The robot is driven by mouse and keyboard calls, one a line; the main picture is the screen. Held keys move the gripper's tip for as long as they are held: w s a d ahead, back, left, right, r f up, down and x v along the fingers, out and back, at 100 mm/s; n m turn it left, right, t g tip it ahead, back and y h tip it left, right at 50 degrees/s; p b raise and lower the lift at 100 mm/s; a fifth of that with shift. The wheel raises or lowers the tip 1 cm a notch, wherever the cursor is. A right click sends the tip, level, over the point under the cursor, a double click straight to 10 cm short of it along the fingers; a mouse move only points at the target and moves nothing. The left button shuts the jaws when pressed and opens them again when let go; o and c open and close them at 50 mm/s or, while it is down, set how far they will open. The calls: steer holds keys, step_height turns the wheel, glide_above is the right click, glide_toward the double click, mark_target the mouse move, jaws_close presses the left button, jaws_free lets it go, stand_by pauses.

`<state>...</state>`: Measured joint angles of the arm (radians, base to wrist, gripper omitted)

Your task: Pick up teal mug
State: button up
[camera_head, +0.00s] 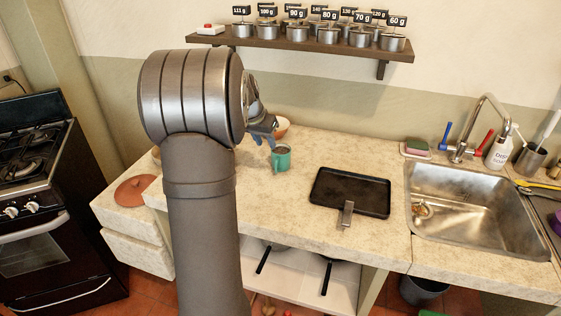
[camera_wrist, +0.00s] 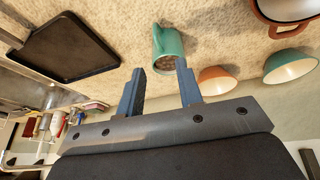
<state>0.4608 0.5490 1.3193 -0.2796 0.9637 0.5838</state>
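The teal mug (camera_head: 281,157) stands upright on the stone counter, left of the black tray. In the wrist view the teal mug (camera_wrist: 166,55) is just beyond my fingertips, nearer the right finger, with its handle on the upper side. My gripper (camera_head: 268,140) hangs behind and slightly left of the mug in the head view, partly hidden by my arm. In the wrist view my gripper (camera_wrist: 160,82) has its two blue fingers wide apart with nothing between them. I cannot tell whether the right finger touches the mug.
A black tray (camera_head: 349,193) lies right of the mug, before the sink (camera_head: 470,205). An orange bowl (camera_wrist: 216,80) and a teal bowl (camera_wrist: 290,66) stand near the mug. A wall shelf (camera_head: 300,44) holds several labelled metal pots. The counter between mug and tray is clear.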

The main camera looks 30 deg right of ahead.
mark_target(276, 162)
steer(key=shift+s+d+x, duration=0.15)
steer(key=shift+x, duration=3.05)
steer(key=shift+s+d+x, duration=0.15)
steer(key=shift+x, duration=3.05)
steer(key=shift+a+r, duration=0.1)
jaws_close()
